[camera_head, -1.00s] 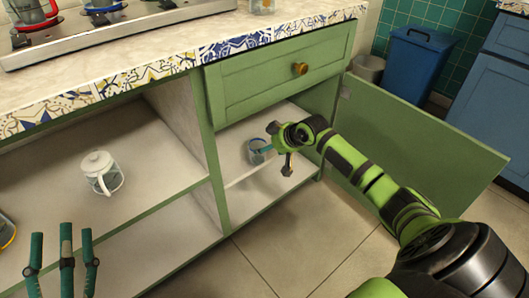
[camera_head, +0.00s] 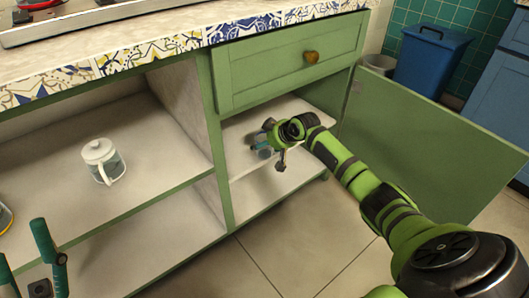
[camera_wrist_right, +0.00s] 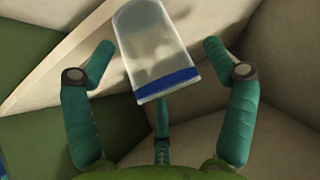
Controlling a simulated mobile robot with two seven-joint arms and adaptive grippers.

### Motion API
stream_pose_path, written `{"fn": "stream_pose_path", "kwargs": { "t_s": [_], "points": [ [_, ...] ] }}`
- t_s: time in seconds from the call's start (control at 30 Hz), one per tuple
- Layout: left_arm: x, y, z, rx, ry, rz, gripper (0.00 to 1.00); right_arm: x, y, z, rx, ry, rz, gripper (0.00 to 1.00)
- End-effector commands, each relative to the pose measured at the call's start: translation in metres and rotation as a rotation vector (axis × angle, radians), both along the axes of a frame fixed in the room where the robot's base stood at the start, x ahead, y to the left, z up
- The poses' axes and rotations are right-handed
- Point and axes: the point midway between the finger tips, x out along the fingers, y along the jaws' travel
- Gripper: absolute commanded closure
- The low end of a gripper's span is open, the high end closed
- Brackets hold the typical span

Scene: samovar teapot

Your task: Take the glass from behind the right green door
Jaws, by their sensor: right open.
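The right green door (camera_head: 425,135) stands swung open to the right. Behind its opening, a clear glass (camera_head: 264,154) is on the upper shelf, mostly hidden by my right gripper (camera_head: 268,145). In the right wrist view the glass (camera_wrist_right: 158,50) has a blue band and lies between the spread teal fingers of the right gripper (camera_wrist_right: 158,60). The gripper is open, with visible gaps beside the glass. My left gripper (camera_head: 32,262) is at the bottom left of the head view, partly cut off, with its fingers apart and empty.
A closed green drawer (camera_head: 290,65) is above the right compartment. The countertop (camera_head: 130,35) overhangs. A blue bin (camera_head: 428,60) stands behind the door. The floor in front is clear.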

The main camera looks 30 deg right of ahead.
Motion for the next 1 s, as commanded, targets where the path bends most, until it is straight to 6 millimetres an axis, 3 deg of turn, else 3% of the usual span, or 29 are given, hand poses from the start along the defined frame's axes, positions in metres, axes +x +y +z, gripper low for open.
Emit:
{"fn": "stream_pose_path", "kwargs": {
  "t_s": [0.23, 0.27, 0.37, 0.4, 0.77, 1.0],
  "points": [
    [-0.001, 0.001, 0.0, -0.006, -0.01, 0.001, 0.44, 0.002, 0.0, -0.001, -0.001, 0.0, 0.001, 0.15],
    [-0.001, 0.001, 0.0, -0.006, -0.01, 0.001, 0.44, 0.002, 0.0, -0.001, -0.001, 0.0, 0.001, 0.23],
    [-0.001, 0.001, 0.0, -0.006, -0.009, 0.001, 0.44, 0.002, 0.0, -0.001, 0.0, 0.0, 0.0, 0.63],
    [-0.001, 0.001, 0.0, -0.006, -0.009, 0.001, 0.44, 0.001, 0.0, -0.001, 0.0, 0.0, 0.0, 0.68],
    [0.0, 0.001, 0.001, -0.004, -0.006, 0.001, 0.44, 0.001, 0.0, 0.0, 0.0, 0.001, 0.0, 0.69],
    [0.004, -0.007, 0.006, 0.032, 0.061, -0.006, 0.44, 0.002, 0.0, 0.023, -0.001, -0.001, 0.001, 0.69]
  ]
}}
